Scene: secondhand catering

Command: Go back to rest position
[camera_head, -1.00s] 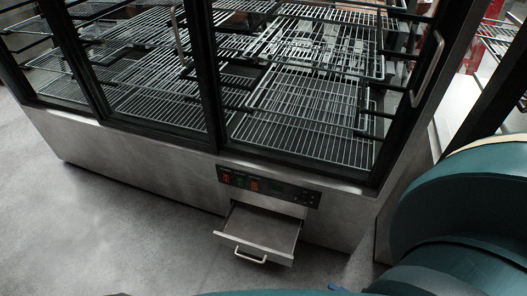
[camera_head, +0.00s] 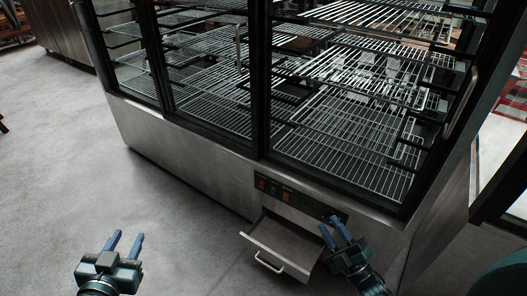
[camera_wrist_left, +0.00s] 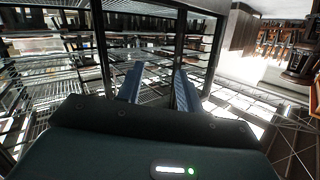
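My left gripper (camera_head: 125,243) is at the lower left of the head view, over bare floor and left of the drawer. Its two blue fingers are apart with nothing between them. They also show apart in the left wrist view (camera_wrist_left: 158,88), with the display cabinet beyond. My right gripper (camera_head: 334,232) is at the lower right of the head view, in front of the cabinet's control panel and beside the open drawer. Its blue fingers are apart and look empty. I cannot tell whether it touches the drawer.
A glass display cabinet (camera_head: 190,160) with several wire shelves fills the middle and right. Its small drawer (camera_head: 285,243) with a metal handle (camera_head: 268,262) is pulled out at the base. Grey floor (camera_head: 60,160) is clear on the left. A dark counter (camera_head: 60,35) stands at the back left.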

